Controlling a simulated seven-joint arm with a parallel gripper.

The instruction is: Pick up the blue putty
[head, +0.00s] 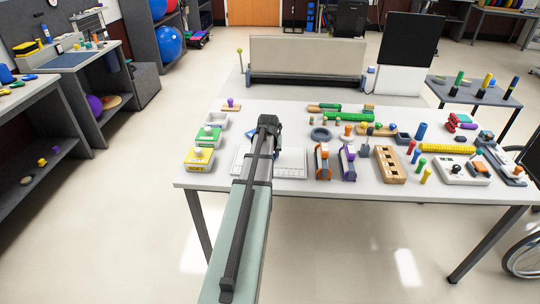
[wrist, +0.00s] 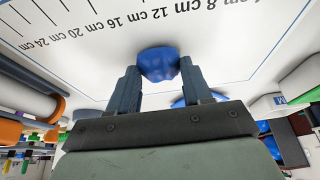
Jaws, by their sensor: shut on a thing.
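The blue putty (wrist: 158,62) is a rounded blue lump between the two dark fingers of my gripper (wrist: 159,75) in the wrist view. The fingers are shut on its sides. Behind it is a white measuring sheet (wrist: 100,28) with a centimetre scale. In the head view my gripper (head: 268,125) is over the table, by the sheet (head: 291,163). The putty is hidden there by my gripper and arm. I cannot tell whether the putty touches the sheet.
Left of my arm on the table (head: 330,195) are a yellow tray (head: 199,158), a green tray (head: 207,138) and a grey tray (head: 217,119). Right of it stand orange (head: 322,162) and purple (head: 347,162) devices, a wooden block (head: 390,165) and several pegs.

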